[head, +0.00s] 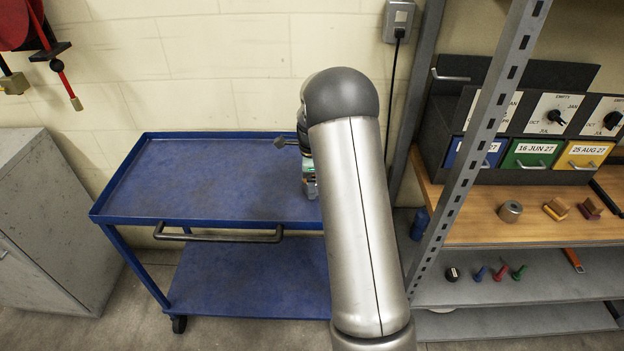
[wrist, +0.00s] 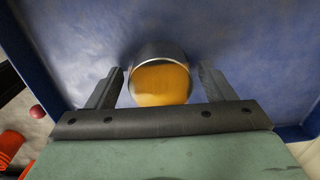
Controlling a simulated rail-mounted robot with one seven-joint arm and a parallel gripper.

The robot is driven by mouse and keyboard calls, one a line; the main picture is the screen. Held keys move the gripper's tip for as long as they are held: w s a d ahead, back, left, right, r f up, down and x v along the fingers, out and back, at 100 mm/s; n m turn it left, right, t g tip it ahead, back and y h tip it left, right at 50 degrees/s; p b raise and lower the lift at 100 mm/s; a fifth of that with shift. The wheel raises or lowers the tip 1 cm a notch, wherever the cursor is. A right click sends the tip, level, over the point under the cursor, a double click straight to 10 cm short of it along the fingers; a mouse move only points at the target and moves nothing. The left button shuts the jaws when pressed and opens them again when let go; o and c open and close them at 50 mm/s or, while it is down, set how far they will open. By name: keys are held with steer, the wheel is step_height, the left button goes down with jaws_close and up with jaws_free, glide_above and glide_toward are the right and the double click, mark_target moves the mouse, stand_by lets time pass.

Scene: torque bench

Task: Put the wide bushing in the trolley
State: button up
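A round metal bushing (wrist: 160,52) with an orange-yellow face or inside shows between my fingers in the wrist view, over the blue trolley top. Whether it is the wide one I cannot confirm. My gripper (wrist: 161,80) is open around it, with a narrow gap at each finger. The bushing seems to rest on the trolley top, but its contact is not clear. In the head view my gripper (head: 310,190) is low over the right part of the blue trolley (head: 190,180), and the bushing is hidden there.
A grey bushing (head: 510,211) and small blocks (head: 556,209) sit on the wooden bench at right. A slotted upright (head: 475,145) stands between trolley and bench. The trolley's left top is clear.

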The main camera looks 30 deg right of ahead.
step_height(320, 180, up, 12)
steer(key=s+a+r+n, duration=0.3)
steer(key=s+a+n, duration=0.2)
steer(key=s+a, duration=0.1)
steer(key=s+a+n, duration=0.4)
steer(key=s+n, duration=0.2)
steer(key=s, duration=0.3)
steer(key=s+a+f+n, duration=0.1)
steer(key=s+a+n, duration=0.3)
steer(key=s, duration=0.5)
steer(key=s+a+f+n, duration=0.1)
steer(key=s+a+n, duration=0.3)
steer(key=s+n, duration=0.4)
steer(key=shift+s+f+n, duration=0.25)
steer(key=shift+s+n, duration=0.15)
steer(key=shift+s, duration=0.05)
